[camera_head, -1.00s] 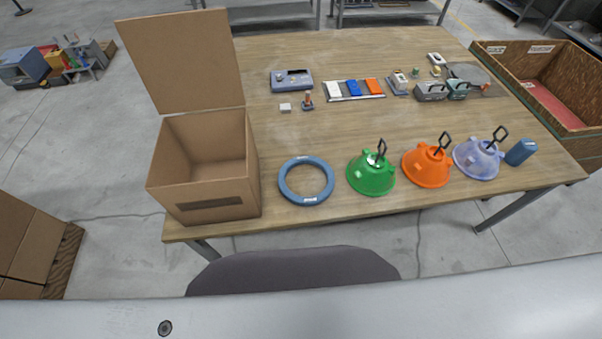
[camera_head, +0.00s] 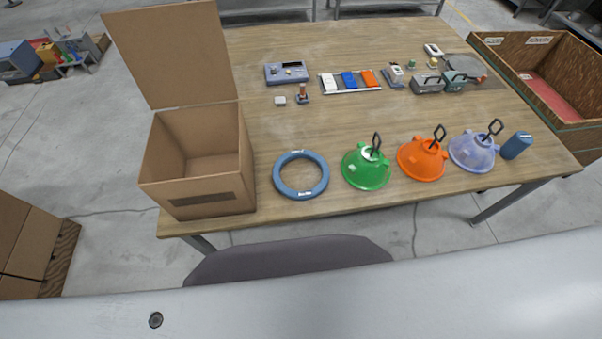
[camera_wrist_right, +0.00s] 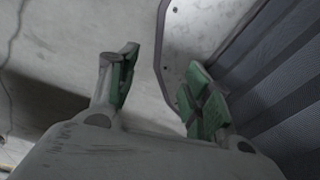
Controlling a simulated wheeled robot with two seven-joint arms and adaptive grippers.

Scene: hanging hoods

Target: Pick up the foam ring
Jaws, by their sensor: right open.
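The foam ring (camera_head: 322,175) is blue with small white labels and lies flat on the wooden table near its front edge, between the cardboard box and the green hood. Neither gripper shows in the head view. In the right wrist view, my right gripper (camera_wrist_right: 165,95) is open and empty, its two green-padded fingers well apart. Behind it are grey floor and a dark ribbed surface, and the ring is not in that view. My left gripper is not in view.
An open cardboard box (camera_head: 205,190) stands left of the ring. Green (camera_head: 365,174), orange (camera_head: 420,162) and lilac (camera_head: 470,153) hoods with black handles stand to its right, then a blue can (camera_head: 516,146). Small devices and coloured blocks (camera_head: 349,80) lie farther back. Bare table lies behind the ring.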

